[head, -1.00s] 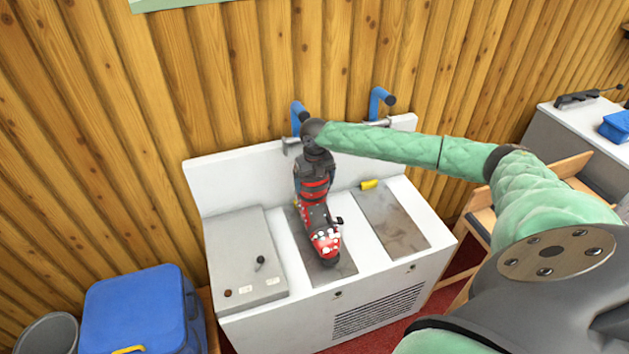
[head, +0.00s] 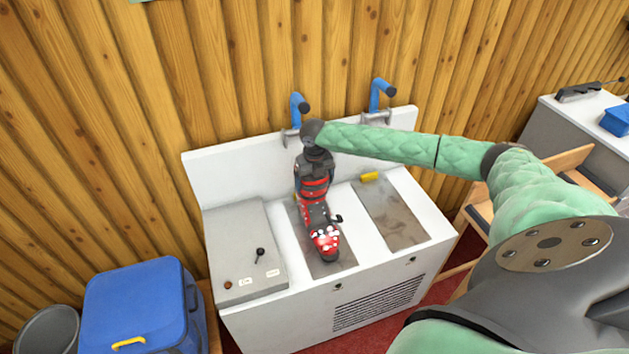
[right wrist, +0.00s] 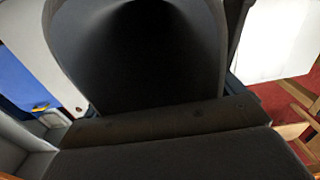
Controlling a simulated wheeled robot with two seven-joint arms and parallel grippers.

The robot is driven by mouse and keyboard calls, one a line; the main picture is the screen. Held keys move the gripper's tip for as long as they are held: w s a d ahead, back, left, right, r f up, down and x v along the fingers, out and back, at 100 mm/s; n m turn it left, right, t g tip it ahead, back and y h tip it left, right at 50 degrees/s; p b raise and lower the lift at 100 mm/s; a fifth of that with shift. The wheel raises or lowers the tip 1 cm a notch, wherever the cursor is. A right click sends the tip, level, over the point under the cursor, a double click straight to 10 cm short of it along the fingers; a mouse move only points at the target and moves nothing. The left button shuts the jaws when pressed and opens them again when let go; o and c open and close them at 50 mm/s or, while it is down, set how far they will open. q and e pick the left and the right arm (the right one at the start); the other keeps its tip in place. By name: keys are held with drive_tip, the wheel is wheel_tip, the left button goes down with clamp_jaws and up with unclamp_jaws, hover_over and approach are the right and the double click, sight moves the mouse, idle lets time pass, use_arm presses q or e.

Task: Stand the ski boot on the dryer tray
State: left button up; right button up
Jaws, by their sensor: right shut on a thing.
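The ski boot (head: 316,215) is red and black with a white-spotted toe. It is upright over the left grey dryer tray (head: 337,264), toe towards the front of the white bench. I cannot tell whether its sole touches the tray. My right gripper (head: 314,164) is shut on the boot at the top of its dark cuff; the fingertips are mostly hidden. In the right wrist view a large dark shape, probably the boot cuff (right wrist: 150,55), fills the middle. My left gripper is not in view.
A second grey tray (head: 392,213) to the right is empty, with a yellow piece (head: 369,176) behind it. Blue hooked pipes (head: 381,95) rise at the back. A grey control box (head: 240,240) with a lever stands left. A blue bin (head: 135,310) is at lower left.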

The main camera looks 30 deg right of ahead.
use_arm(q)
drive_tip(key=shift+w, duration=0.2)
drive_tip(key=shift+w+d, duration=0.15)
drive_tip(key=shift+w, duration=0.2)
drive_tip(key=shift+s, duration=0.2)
